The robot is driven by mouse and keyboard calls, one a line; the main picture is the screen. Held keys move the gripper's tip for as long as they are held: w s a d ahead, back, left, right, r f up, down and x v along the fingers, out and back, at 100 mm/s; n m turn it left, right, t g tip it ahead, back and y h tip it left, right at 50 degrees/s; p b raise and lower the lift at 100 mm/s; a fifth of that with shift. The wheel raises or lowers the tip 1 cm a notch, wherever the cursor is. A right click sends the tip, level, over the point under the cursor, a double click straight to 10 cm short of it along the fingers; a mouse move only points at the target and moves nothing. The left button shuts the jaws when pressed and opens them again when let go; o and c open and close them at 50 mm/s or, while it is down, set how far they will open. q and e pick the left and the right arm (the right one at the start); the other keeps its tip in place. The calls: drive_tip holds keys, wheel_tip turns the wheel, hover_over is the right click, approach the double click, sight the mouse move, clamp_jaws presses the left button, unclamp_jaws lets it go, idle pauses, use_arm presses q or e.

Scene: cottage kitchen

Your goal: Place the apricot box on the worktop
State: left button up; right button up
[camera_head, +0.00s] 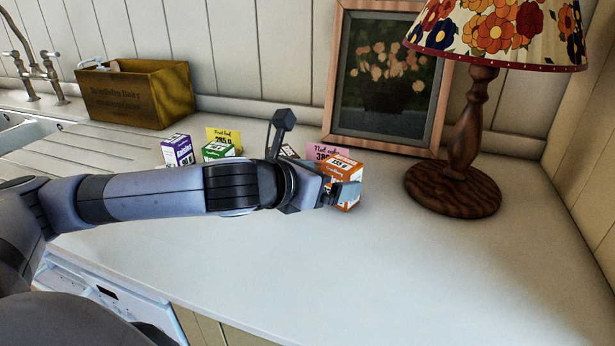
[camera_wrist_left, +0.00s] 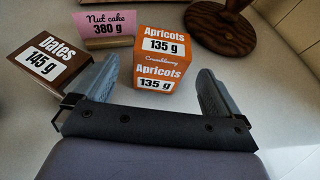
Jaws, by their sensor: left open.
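The orange apricot box (camera_head: 344,171) stands on the white worktop (camera_head: 330,265), in front of the pink card and left of the lamp. In the left wrist view the apricot box (camera_wrist_left: 161,62) shows its "Apricots 135 g" labels. My left gripper (camera_head: 343,193) is open at the box, its arm reaching in from the left. In the left wrist view the fingers of my left gripper (camera_wrist_left: 160,88) stand apart on either side of the near part of the box, with gaps visible. Part of the box is hidden by the gripper in the head view. My right gripper is not in view.
A brown dates box (camera_wrist_left: 54,62) stands close beside my left finger. A pink "Nut cake 380 g" card (camera_wrist_left: 104,27) stands behind. Purple (camera_head: 177,151) and green (camera_head: 217,152) boxes, a yellow card (camera_head: 224,137), a lamp (camera_head: 455,188) and a picture (camera_head: 328,95) surround it. The front right worktop is clear.

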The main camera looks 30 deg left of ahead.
use_arm(q)
drive_tip(key=v, duration=0.4)
drive_tip(key=shift+s+r, duration=0.2)
drive_tip(key=shift+s, duration=0.25)
